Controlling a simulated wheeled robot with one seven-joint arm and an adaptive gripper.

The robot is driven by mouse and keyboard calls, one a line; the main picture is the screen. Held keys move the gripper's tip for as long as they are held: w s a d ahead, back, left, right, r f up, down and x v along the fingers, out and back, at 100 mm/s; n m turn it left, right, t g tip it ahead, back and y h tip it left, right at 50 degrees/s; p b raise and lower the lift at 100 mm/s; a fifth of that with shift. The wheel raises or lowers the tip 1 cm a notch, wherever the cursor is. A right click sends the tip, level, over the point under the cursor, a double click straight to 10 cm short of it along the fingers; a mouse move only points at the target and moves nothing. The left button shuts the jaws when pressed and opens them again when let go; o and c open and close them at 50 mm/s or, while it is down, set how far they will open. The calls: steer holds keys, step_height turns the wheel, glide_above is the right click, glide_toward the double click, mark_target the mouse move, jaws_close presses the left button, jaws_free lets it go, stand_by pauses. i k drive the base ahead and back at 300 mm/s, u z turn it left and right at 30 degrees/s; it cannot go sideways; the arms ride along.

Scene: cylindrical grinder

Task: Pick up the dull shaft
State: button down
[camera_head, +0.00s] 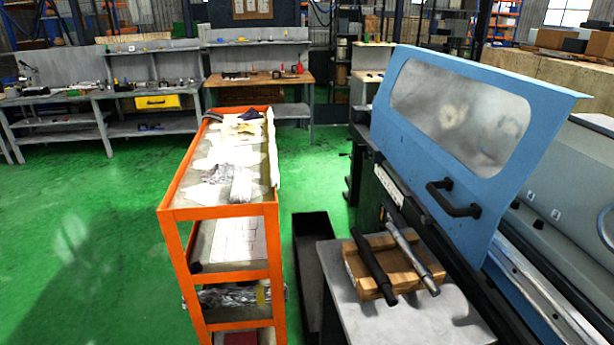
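Two shafts lie side by side across a wooden holder (361,281) on a small grey table (440,325). The left one is the dull shaft (373,265), dark and almost black, with its near end jutting past the holder's front edge. My gripper is not in view.
A blue machine door (540,115) with a window and black handle (453,200) stands close behind and right of the table. An orange shelf cart (220,212) stands to the left, with a dark bin (311,262) between. Green floor is free farther left.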

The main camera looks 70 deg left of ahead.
mark_target(372, 264)
steer(key=u, duration=1.75)
